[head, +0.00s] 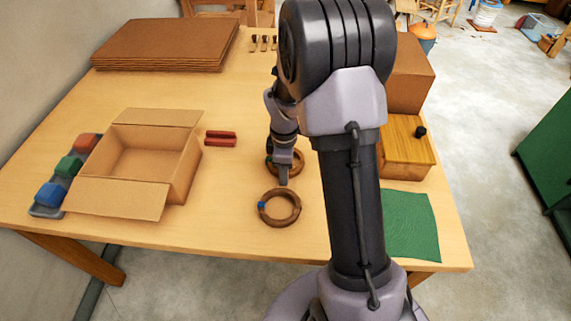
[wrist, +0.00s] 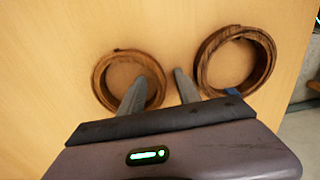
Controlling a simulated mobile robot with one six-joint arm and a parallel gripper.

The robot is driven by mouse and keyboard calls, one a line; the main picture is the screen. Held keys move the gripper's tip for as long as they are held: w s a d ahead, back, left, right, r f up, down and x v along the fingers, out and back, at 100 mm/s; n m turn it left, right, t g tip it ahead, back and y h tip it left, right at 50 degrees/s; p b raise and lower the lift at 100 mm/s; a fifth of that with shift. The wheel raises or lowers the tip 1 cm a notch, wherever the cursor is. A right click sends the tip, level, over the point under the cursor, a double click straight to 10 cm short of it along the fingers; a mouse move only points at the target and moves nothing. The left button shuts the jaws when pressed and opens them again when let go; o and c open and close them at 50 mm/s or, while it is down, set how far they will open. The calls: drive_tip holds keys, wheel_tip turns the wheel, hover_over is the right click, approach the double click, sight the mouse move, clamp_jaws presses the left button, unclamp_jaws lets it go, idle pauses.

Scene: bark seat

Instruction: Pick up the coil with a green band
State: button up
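The coil with a green band (head: 300,163) is a brown ring lying on the table. Its green band shows at its left edge in the head view, and my gripper partly covers the coil. In the wrist view the left coil (wrist: 99,78) is this one; its band is not visible there. My gripper (wrist: 159,80) is open, with its left finger over the coil's opening and its right finger outside the right rim. In the head view my gripper (head: 284,178) points down at the coil's near side. Whether it touches the coil is unclear.
A second coil with a blue band (head: 293,217) lies just nearer, at right in the wrist view (wrist: 268,62). The table's near middle is clear.

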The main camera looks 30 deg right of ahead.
clamp_jaws()
drive_tip(key=shift+r, duration=0.1)
